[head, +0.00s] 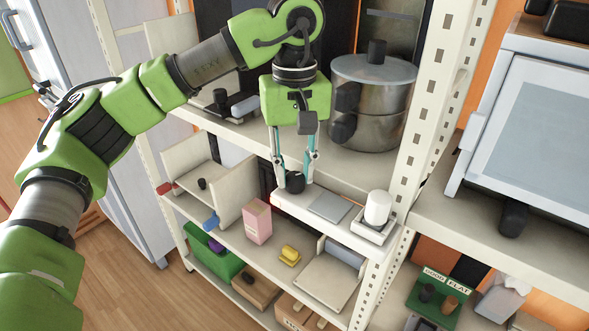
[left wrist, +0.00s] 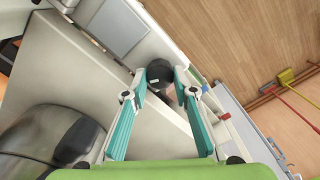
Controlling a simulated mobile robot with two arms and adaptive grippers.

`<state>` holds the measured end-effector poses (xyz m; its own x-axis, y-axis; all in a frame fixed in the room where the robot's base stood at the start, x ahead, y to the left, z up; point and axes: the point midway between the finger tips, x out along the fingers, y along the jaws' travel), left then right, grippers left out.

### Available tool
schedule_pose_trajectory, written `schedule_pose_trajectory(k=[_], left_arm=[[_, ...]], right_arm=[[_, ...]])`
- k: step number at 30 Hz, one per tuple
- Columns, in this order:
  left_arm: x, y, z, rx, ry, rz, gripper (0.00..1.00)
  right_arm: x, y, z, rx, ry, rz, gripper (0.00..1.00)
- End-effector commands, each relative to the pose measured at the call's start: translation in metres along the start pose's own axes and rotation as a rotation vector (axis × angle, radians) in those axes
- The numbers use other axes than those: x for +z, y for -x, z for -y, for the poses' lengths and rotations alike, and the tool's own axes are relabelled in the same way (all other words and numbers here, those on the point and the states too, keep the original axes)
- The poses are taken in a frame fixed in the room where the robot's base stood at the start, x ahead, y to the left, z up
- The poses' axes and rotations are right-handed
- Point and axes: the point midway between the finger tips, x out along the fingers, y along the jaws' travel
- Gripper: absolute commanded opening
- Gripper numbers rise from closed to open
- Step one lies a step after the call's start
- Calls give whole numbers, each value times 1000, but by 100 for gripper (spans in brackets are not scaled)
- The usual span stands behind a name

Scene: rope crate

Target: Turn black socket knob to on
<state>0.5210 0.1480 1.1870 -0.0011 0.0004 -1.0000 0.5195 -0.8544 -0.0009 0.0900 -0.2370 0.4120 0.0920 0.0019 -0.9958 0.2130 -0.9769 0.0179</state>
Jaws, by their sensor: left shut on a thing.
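The black socket knob (head: 295,182) is a round dark knob at the left end of a long white panel (head: 285,199) on the middle shelf. My left gripper (head: 294,172) reaches down from above with its two teal-lined fingers on either side of the knob, shut on it. In the left wrist view the knob (left wrist: 160,72) shows between the two fingertips of the gripper (left wrist: 158,92). Its on or off marking is too small to read. My right gripper is in neither view.
A grey metal pot (head: 372,100) stands on the shelf right of my left gripper. A white cylinder (head: 377,208) sits at the panel's right end. The white shelf post (head: 433,110) rises close by. A pink box (head: 257,221) and a yellow item (head: 289,256) are below.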

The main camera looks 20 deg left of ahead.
Motion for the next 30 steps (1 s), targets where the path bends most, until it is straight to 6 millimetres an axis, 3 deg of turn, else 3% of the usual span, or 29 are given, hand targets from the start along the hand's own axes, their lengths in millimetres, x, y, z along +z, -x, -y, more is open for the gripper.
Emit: schedule_pose_trajectory(k=[19, 20, 30], left_arm=[[-1, 3, -1, 6, -52, -5, 4], [-1, 3, -1, 6, -52, -5, 31], [0, 2, 0, 3, -51, -2, 33]], right_arm=[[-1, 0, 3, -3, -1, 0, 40], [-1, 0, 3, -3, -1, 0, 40], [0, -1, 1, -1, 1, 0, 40]])
